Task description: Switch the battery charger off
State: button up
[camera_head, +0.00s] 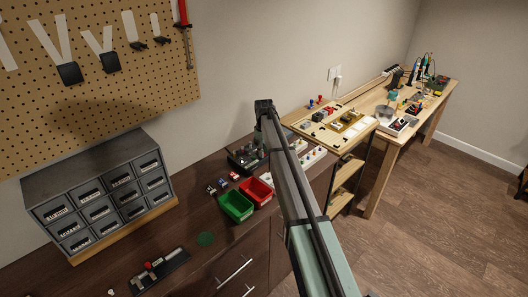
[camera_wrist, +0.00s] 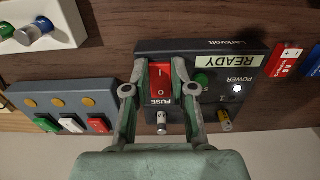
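The battery charger (camera_wrist: 240,58), a dark box marked Larkvolt, READY, POWER and FUSE, lies below my gripper in the wrist view. Its red rocker switch (camera_wrist: 160,82), marked I and O, sits between my fingers. A small white light (camera_wrist: 238,88) glows by the POWER label. My gripper (camera_wrist: 159,66) is open, with one finger on each side of the switch; I cannot tell whether the fingertips touch the box. In the head view a dark device (camera_head: 243,158), likely the charger, is partly hidden by my arm, and my gripper is not clearly visible there.
In the wrist view, a grey box with colored switches (camera_wrist: 72,108) is on the left, a white box (camera_wrist: 40,25) at upper left, and a red battery (camera_wrist: 287,58) on the right. Green (camera_head: 236,206) and red (camera_head: 256,191) bins stand nearby on the dark bench.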

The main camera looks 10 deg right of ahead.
jog(key=shift+w, duration=0.1)
grip_shut()
jog(key=shift+w+a+r+g+h, duration=0.15)
jog(key=shift+w+g+h, duration=0.25)
jog(key=shift+g, duration=0.3)
jog(key=shift+s+a+g+h+p, duration=0.1)
jog(key=shift+g+h+p, duration=0.2)
jog(key=shift+g+h, duration=0.35)
jog(key=shift+s, duration=0.1)
jog(key=o, duration=0.9)
grip_release()
jog(key=v, duration=1.2)
